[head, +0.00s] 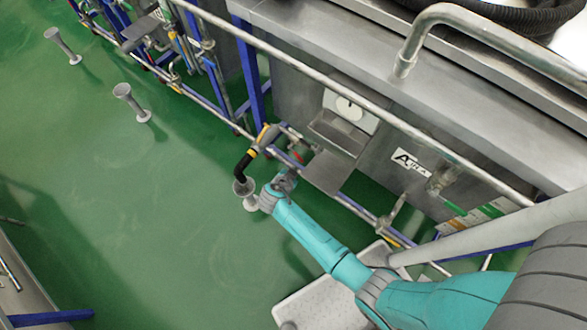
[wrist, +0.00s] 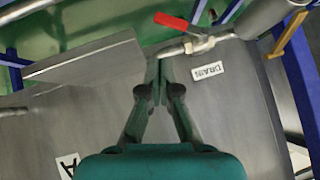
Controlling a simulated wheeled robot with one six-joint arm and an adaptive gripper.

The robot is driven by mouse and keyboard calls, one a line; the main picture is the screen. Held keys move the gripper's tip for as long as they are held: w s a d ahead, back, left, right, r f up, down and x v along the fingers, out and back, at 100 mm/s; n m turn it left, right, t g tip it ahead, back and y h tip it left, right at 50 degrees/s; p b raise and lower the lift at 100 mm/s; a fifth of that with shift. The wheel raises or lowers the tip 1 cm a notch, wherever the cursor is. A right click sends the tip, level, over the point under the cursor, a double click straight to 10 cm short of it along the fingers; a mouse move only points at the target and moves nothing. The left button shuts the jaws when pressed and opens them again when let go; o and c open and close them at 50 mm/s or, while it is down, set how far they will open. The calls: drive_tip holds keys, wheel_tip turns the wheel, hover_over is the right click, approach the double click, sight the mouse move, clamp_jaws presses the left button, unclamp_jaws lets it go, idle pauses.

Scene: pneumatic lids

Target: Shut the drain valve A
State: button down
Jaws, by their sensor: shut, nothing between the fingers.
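The drain valve has a red lever handle (wrist: 176,22) and a metal body (wrist: 200,45) on a pipe, near the top of the wrist view. The lever slants up and left from the body, at an angle to the pipe. A DRAIN label (wrist: 207,73) is just below it. In the head view a bit of the red lever (head: 298,157) shows beside my gripper (head: 284,181). In the wrist view my gripper (wrist: 160,66) is shut and empty. Its fingertips appear just below and left of the valve body and lever. I cannot tell whether they touch the pipe.
A steel tank with an A label (head: 411,163) stands at right, with a metal plate (head: 329,171) jutting out. A black hose (head: 243,166) leads to a floor funnel (head: 247,190). Blue frames and pipes run along the tank. The green floor at left is mostly free.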

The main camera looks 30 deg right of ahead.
drive_tip(key=s+a+r+n+t+y, duration=0.1)
drive_tip(key=s+r+n+t+y, duration=0.3)
drive_tip(key=s, duration=0.7)
drive_tip(key=s+a+r+n+y, duration=0.15)
drive_tip(key=s+n, duration=0.35)
drive_tip(key=s, duration=0.7)
drive_tip(key=s+r+n+t+y, duration=0.1)
drive_tip(key=s+r, duration=0.5)
drive_tip(key=r, duration=0.9)
drive_tip(key=s+a+r+n+t+y, duration=0.1)
drive_tip(key=s+r+n+t, duration=0.3)
drive_tip(key=r, duration=1.1)
drive_tip(key=shift+s+a+n, duration=0.25)
drive_tip(key=shift+s+n, duration=0.15)
drive_tip(key=shift+s, duration=0.6)
